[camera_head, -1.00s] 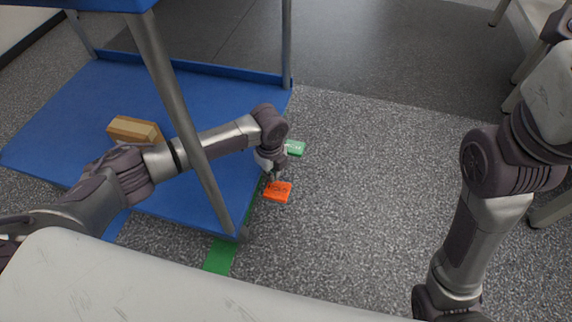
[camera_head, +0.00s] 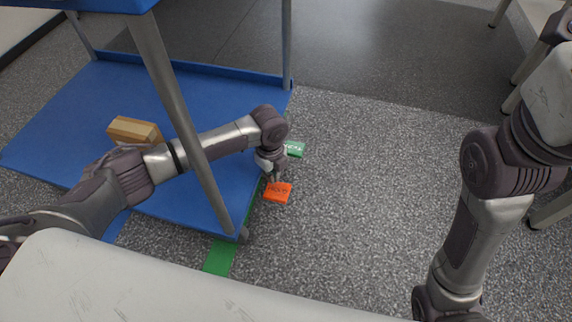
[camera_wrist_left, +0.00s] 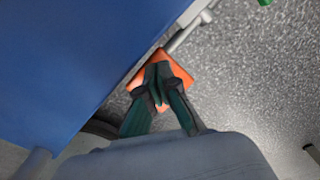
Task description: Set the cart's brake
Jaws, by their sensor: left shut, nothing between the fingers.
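The blue cart (camera_head: 75,115) stands at the left, with its lower shelf close to the floor. An orange pedal (camera_head: 279,192) with dark lettering sticks out past the shelf's right edge. A green pedal (camera_head: 295,149) sits a little farther back on the same side. My left gripper (camera_head: 273,180) is shut and empty, pointing down at the orange pedal's near-left part. In the left wrist view its fingertips (camera_wrist_left: 158,100) are over the orange pedal (camera_wrist_left: 176,72), which they partly cover. I cannot tell for sure whether they touch it. My right gripper is out of view.
A wooden-coloured block (camera_head: 134,130) lies on the lower shelf. A grey cart post (camera_head: 185,125) stands in front of my left forearm. A green floor strip (camera_head: 219,256) runs by the near corner. The floor right of the cart is clear.

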